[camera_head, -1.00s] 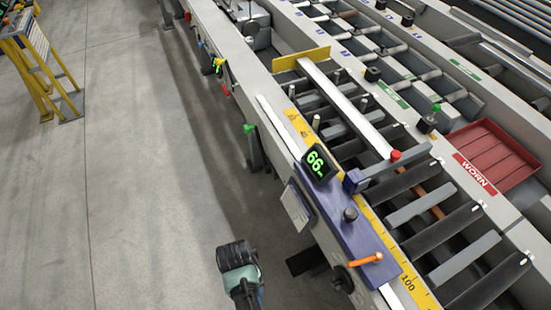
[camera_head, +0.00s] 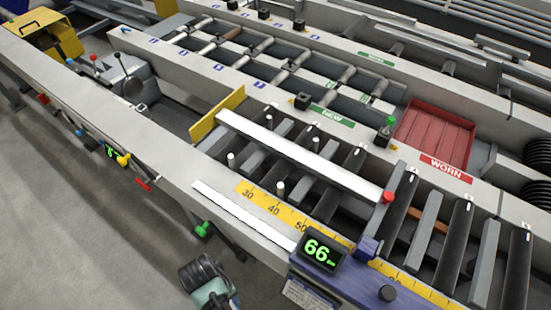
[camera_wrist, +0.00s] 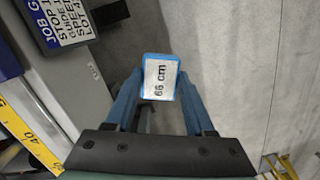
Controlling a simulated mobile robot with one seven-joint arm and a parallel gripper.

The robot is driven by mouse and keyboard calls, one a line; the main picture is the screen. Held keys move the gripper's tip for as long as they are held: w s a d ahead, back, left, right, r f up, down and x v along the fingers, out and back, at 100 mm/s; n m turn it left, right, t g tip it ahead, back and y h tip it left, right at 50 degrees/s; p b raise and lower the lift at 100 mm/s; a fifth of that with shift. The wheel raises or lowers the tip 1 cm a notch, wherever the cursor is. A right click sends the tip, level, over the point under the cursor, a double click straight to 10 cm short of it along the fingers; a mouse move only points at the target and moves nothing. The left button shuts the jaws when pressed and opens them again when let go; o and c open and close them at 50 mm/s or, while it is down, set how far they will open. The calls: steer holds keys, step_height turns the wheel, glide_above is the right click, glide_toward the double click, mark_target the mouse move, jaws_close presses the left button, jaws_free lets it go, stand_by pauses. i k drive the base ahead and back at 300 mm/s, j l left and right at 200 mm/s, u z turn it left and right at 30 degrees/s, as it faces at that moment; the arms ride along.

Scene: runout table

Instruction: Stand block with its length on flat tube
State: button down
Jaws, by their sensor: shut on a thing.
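My gripper (camera_wrist: 160,90) is shut on a small block (camera_wrist: 161,78) in the wrist view. In the head view, the flat tube looks to be the long pale bar (camera_head: 300,150) lying across the dark rollers, from the yellow plate to near the red knob. The gripper's fingers and the block do not show clearly in the head view.
A display (camera_head: 320,251) reads 66 beside the yellow scale (camera_head: 262,204). Short posts stand near the bar. A red tray (camera_head: 436,140) marked WORN lies at the right. In the wrist view, a job card (camera_wrist: 60,20) is at upper left, with bare floor (camera_wrist: 245,70) at right.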

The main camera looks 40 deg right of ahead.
mark_target(290, 149)
steer(key=i+j+z, duration=0.2)
steer(key=i+z, duration=0.25)
steer(key=i+j+z, duration=0.2)
steer(key=j+z, duration=0.15)
steer(key=z, duration=0.15)
steer(key=i+j+z, duration=0.2)
steer(key=j+z, duration=0.25)
